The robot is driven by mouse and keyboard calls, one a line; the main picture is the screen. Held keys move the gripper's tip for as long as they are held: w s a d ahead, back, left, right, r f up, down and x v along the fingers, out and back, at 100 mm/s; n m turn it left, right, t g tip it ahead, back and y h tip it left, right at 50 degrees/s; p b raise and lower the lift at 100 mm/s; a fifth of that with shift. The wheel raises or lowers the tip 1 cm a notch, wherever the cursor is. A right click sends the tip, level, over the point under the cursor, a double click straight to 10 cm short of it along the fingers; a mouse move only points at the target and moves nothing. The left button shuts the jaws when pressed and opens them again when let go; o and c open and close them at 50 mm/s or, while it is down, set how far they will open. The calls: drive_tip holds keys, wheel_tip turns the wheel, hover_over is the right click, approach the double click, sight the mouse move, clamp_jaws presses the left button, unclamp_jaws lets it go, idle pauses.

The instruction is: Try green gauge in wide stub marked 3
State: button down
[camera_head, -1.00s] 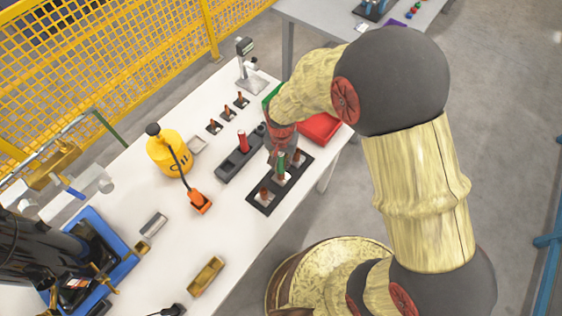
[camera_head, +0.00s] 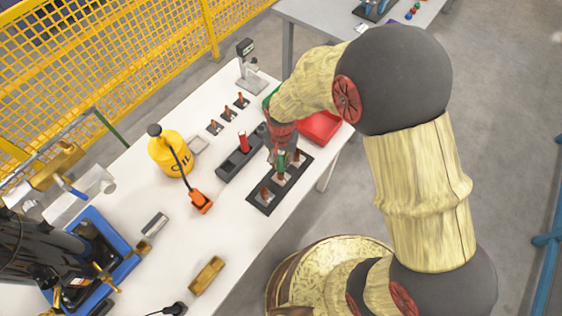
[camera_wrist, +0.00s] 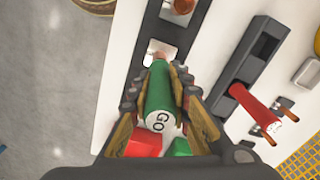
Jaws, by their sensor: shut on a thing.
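The green gauge (camera_wrist: 158,95) is a green cylinder with "GO" on its white end face. My gripper (camera_wrist: 162,112) is shut around it in the wrist view. Its far end points at a copper stub (camera_wrist: 159,58) on a pale plate; I cannot tell whether the gauge touches or fits over it. In the head view the green gauge (camera_head: 281,161) is upright under my gripper (camera_head: 278,152), over the black strip (camera_head: 257,206) of wide stubs. A nearer copper stub (camera_head: 265,192) stands clear. The far part of the strip is partly hidden. No number is readable.
A red gauge (camera_head: 243,142) stands in a dark holder (camera_head: 231,166) beside the strip. Several thin copper stubs (camera_head: 227,113) are behind it. A red tray (camera_head: 320,126) lies close to my gripper's right. A yellow oil can (camera_head: 166,155) stands left.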

sight(281, 154)
drive_tip(key=shift+r+p, duration=1.6)
drive_tip(key=shift+r, duration=0.7)
drive_tip(key=shift+r+p, duration=1.55)
drive_tip(key=shift+r, duration=0.5)
